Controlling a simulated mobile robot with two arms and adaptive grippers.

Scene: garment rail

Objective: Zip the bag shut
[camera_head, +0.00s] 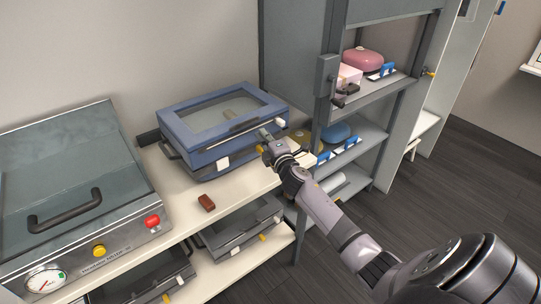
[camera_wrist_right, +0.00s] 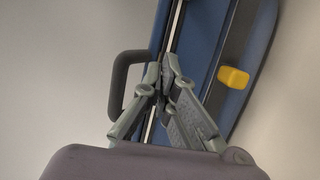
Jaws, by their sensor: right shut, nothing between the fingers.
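The bag (camera_head: 222,120) is a blue, box-like case with a clear window in its lid. It lies on the pale shelf top in the head view. A light strip runs along its front edge, and a white tag hangs at the front. My right gripper (camera_head: 266,134) is at the bag's front right edge. In the right wrist view the fingers (camera_wrist_right: 166,78) are shut with nothing between them, close against the seam of the blue bag (camera_wrist_right: 218,50). I cannot make out the zip pull or tell whether the fingers touch the bag. My left gripper is not in view.
A metal machine with a black handle (camera_head: 65,212) stands left of the bag. A grey rack (camera_head: 372,132) with pink and blue cases stands close on the right. More cases lie on the lower shelf.

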